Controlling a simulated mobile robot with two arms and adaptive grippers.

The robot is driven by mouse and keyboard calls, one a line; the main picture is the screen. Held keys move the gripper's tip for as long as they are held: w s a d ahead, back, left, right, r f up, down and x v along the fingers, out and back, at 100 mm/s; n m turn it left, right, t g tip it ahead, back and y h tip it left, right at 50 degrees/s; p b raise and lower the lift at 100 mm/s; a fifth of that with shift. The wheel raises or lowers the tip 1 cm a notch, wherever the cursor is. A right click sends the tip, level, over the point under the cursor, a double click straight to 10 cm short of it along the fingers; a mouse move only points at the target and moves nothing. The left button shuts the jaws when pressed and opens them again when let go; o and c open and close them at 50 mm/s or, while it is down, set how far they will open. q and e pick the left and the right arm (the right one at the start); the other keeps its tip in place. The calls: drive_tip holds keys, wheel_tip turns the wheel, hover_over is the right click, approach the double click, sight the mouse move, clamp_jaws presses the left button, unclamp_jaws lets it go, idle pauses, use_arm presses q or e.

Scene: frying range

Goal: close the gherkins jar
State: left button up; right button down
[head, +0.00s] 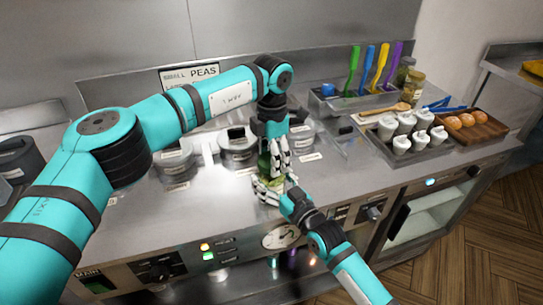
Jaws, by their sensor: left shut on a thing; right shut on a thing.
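The gherkins jar (264,163), small and greenish, stands near the front middle of the steel counter, mostly hidden by my grippers. My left gripper (279,160) points down from above and is shut at the top of the jar. The lid is hidden among its fingers, so I cannot tell how it sits on the jar. My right gripper (268,188) reaches in from the front right and is shut around the lower part of the jar.
Round lidded pots (238,148) sit in the counter behind. At the right are a tray of white cups (397,127), a board with buns (467,120), a wooden spoon (388,109), colored utensils (367,68) and two other jars (413,88). Control knobs line the front edge.

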use_arm(q)
drive_tip(key=m, duration=0.9)
drive_tip(key=shift+m, duration=0.3)
drive_tip(key=o, duration=1.4)
drive_tip(key=shift+c, duration=0.2)
wheel_tip(320, 180, up, 12)
drive_tip(key=shift+d, duration=0.1)
